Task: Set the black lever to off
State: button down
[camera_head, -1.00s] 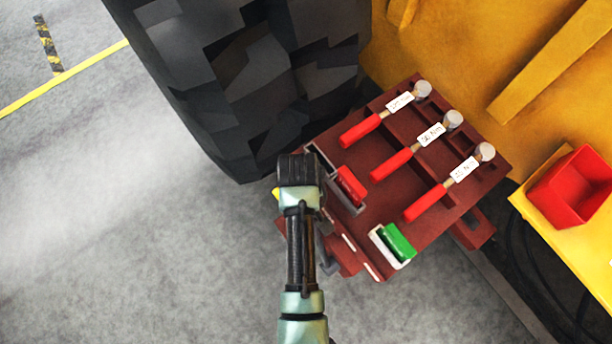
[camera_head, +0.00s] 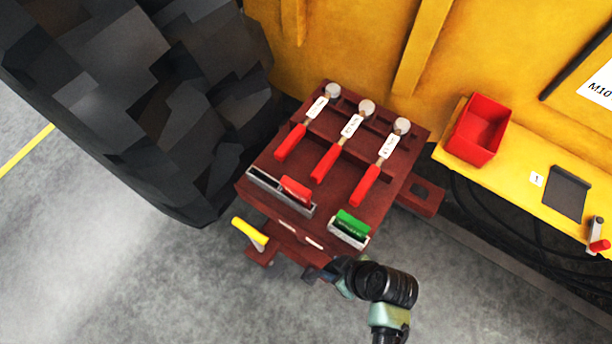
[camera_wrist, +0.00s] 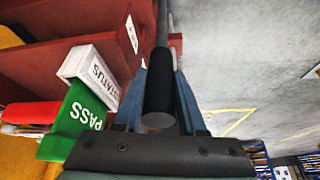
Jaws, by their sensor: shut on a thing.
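The black lever (camera_wrist: 158,98) has a dark cylindrical grip on a thin rod, and it shows in the middle of the wrist view. My gripper (camera_wrist: 160,78) has its two blue fingers on either side of the grip and is shut on it. In the head view my gripper (camera_head: 338,270) is at the front right edge of the dark red cart (camera_head: 262,190). The lever cannot be made out there, behind my gripper and wrist. A small white label (camera_wrist: 131,33) is on the red panel beside the lever; its text is too small to read.
A yellow lever (camera_head: 249,233) sticks out at the cart's front left. On top are several red-handled tools (camera_head: 331,162), a red block (camera_head: 296,189) and a green PASS block (camera_head: 352,222). A black tyre (camera_head: 150,120) stands left; a yellow shelf (camera_head: 520,180) with a red bin (camera_head: 478,132) is right.

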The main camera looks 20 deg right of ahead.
jog(key=s+d+f+t+y+b, duration=0.1)
jog(key=s+d+b, duration=0.1)
jog(key=s+d, duration=0.2)
jog(key=shift+s+d+f+t+b, duration=0.3)
jog(key=shift+s+f+b, duration=0.1)
jog(key=shift+s, duration=0.75)
jog(key=shift+s+d+f, duration=0.1)
jog(key=shift+s, duration=0.05)
jog(key=c, duration=0.8)
grip_release()
jog(key=shift+o, duration=0.2)
jog(key=v, duration=1.3)
